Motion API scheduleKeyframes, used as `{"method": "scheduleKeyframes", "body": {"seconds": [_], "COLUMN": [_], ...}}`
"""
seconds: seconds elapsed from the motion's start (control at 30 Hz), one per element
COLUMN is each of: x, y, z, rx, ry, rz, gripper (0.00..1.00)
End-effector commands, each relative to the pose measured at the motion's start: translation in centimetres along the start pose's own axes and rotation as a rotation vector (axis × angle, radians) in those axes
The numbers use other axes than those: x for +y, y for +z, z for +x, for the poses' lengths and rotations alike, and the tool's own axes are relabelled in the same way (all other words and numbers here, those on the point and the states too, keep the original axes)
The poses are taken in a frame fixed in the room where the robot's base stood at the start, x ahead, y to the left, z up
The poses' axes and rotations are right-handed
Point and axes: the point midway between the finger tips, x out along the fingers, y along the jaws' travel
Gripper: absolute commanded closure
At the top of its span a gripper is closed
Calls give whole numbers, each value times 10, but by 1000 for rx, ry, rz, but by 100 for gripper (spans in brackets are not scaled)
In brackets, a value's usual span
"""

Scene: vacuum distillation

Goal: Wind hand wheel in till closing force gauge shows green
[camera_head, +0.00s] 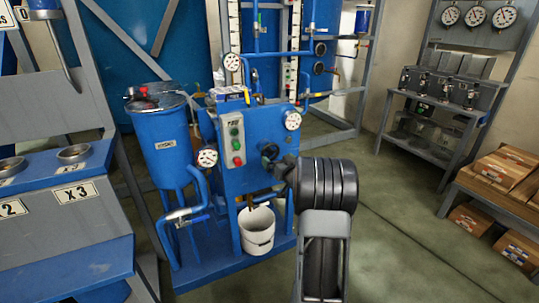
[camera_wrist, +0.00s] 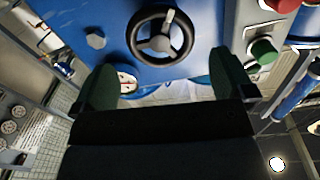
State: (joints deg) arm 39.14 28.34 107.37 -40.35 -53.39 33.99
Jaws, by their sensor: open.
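The dark hand wheel (camera_head: 269,150) is on the front of the blue machine box, partly hidden behind my gripper (camera_head: 277,167) in the head view. In the wrist view the wheel (camera_wrist: 161,35) shows its round rim, spokes and a grey handle. My gripper (camera_wrist: 163,82) is open there, with its two dark green fingers apart and nothing between them. The wheel lies beyond the fingertips, near the middle of the gap. A round white gauge (camera_head: 292,120) is at the box's upper right. It also shows partly behind the left finger in the wrist view (camera_wrist: 127,80). Its reading is too small to tell.
A panel with green and red buttons (camera_head: 236,143) is left of the wheel. A blue tank (camera_head: 168,140), another gauge (camera_head: 207,158) and pipes stand farther left. A white bucket (camera_head: 257,233) sits below the box. The floor at right (camera_head: 420,220) is clear.

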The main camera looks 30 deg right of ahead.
Motion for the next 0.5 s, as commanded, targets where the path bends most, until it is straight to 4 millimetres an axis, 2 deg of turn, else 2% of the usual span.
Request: {"method": "scheduleKeyframes", "body": {"seconds": [0.03,0.2,0.5], "x": [0,0,0], "y": [3,2,1], "z": [11,41,71], "rx": [0,1,0], "ry": [-3,-2,0], "rz": [0,-1,0], "gripper": [0,0,0]}}
